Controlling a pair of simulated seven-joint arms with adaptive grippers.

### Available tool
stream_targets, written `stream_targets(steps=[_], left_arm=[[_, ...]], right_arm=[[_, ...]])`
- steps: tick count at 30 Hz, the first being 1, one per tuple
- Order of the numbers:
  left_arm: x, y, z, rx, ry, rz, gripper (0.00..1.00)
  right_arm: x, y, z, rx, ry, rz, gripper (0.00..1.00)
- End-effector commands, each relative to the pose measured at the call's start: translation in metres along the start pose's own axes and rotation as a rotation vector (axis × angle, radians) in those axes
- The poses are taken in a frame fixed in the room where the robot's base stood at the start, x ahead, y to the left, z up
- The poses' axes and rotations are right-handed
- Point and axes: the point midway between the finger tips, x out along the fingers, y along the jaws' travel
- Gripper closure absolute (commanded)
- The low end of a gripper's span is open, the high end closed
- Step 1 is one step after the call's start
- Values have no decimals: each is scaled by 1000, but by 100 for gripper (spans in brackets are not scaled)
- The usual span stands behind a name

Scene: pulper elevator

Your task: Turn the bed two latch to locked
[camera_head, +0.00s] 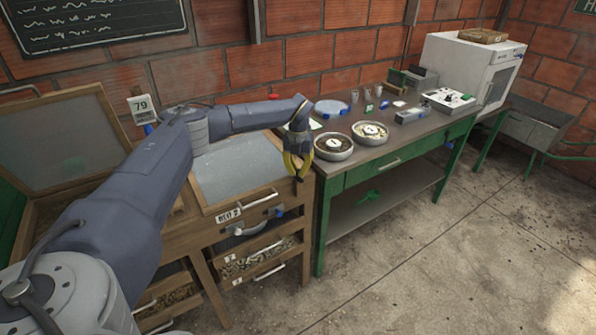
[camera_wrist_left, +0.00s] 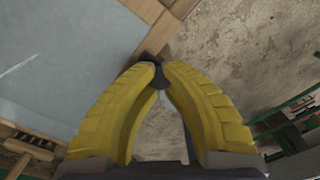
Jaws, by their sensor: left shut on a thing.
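Bed two is a wooden box with a sign reading "BED 2" (camera_head: 228,215) on its front and a pale grey lid panel (camera_head: 240,165), closed on top. My left gripper (camera_head: 298,177) points down at the bed's right front corner. Its yellow fingers are closed around a small dark latch piece (camera_wrist_left: 158,78), seen in the left wrist view between the fingertips (camera_wrist_left: 160,68), beside the wooden frame edge (camera_wrist_left: 168,30). In the head view the fingers hide most of the latch, and I cannot tell its turn position. My right gripper is not in view.
A green-framed table (camera_head: 405,170) stands just right of the bed, with two round bowls (camera_head: 333,156) (camera_head: 370,139) near the gripper. Drawers with handles (camera_head: 268,272) sit below the bed. Another bed with a raised lid (camera_head: 60,140) is at left. The concrete floor in front is clear.

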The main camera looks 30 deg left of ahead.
Motion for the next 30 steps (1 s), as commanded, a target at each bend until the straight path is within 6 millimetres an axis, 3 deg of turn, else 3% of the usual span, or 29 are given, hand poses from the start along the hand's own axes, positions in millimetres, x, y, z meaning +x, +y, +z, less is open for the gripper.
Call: stream_targets(steps=[15,16,25,30], left_arm=[[0,0,0,-17,1,0,100],[0,0,0,-17,1,0,89],[0,0,0,-16,0,0,54],[0,0,0,-16,0,0,54]], right_arm=[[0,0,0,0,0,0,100],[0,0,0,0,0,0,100],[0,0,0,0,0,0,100],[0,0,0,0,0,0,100]])
